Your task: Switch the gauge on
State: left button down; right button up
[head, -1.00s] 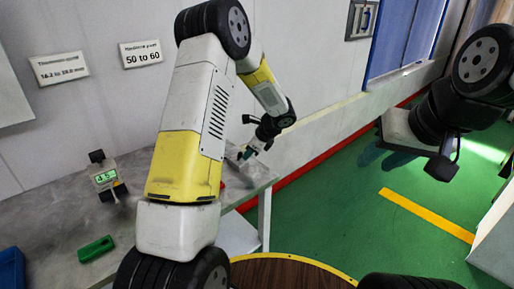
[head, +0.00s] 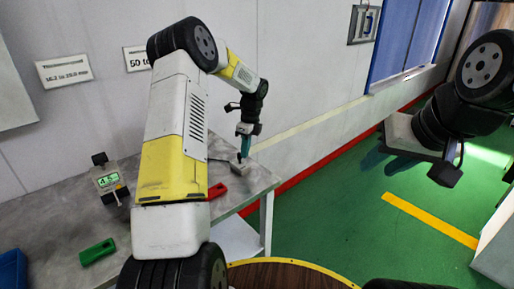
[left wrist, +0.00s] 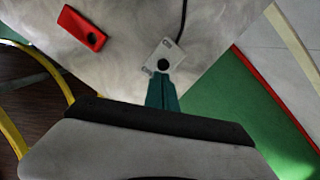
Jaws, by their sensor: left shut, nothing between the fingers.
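My left gripper (head: 244,154) has teal fingers that are shut and empty, pointing down over the right end of the grey table. In the left wrist view its fingertips (left wrist: 162,78) are at the near edge of a small pale plate-like device (left wrist: 154,55) with a round black spot (left wrist: 163,64) and a black cable. I cannot tell whether they touch it. A gauge with a lit green display (head: 109,180), reading about 4.5, stands at the left of the table. My right gripper (head: 428,158) is at the right, over the floor; its fingers are not clear.
A red piece (head: 217,191) lies on the table (head: 60,222), also in the left wrist view (left wrist: 82,28). A green piece (head: 97,251) and a blue bin (head: 12,270) are at the left. Two signs (head: 63,71) hang on the wall. Green floor is open at right.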

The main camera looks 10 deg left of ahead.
pick_arm(q)
jog(key=shift+w+a+h, duration=0.25)
jog(key=shift+a+h, duration=0.05)
jog(key=shift+h, duration=0.1)
jog(key=shift+s+d, duration=0.1)
jog(key=shift+d, duration=0.05)
jog(key=shift+r, duration=0.1)
jog(key=shift+r, duration=0.75)
notch_tip(320, 180, up, 11)
jog(key=w+d, duration=0.1)
jog(key=d, duration=0.1)
jog(key=shift+w+d, duration=0.3)
